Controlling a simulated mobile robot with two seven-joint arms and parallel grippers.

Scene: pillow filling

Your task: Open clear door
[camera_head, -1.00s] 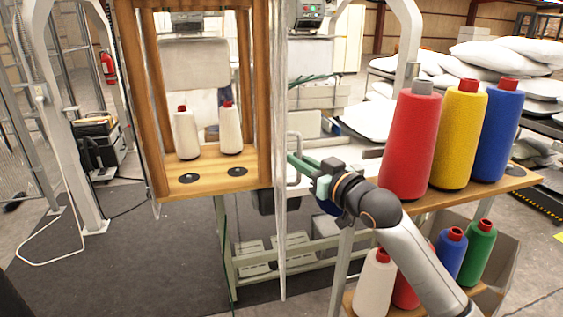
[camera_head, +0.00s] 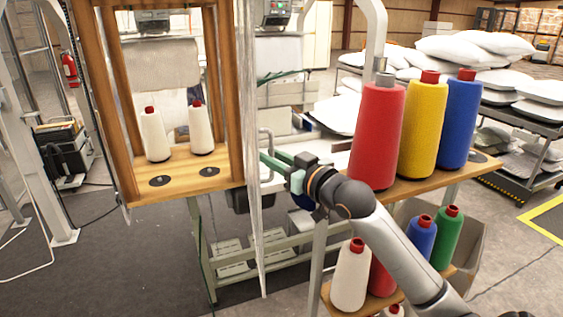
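The clear door (camera_head: 256,230) is a tall, thin transparent panel seen nearly edge-on, standing out at the right side of the wooden frame (camera_head: 232,100). A grey bar handle (camera_head: 267,134) is beside it. My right gripper (camera_head: 272,163), with green fingers, is at the handle, close to the door's right face. Whether its fingers are closed around the handle is too small to tell. Inside the frame, two white thread cones (camera_head: 154,138) stand on a wooden shelf (camera_head: 185,178). My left gripper is out of view.
Large red (camera_head: 377,135), yellow (camera_head: 422,125) and blue (camera_head: 459,120) thread cones stand on a wooden shelf close to my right arm. More cones, including a white one (camera_head: 350,278), stand below. White pillows (camera_head: 470,50) are stacked behind. Dark floor (camera_head: 120,265) is clear at lower left.

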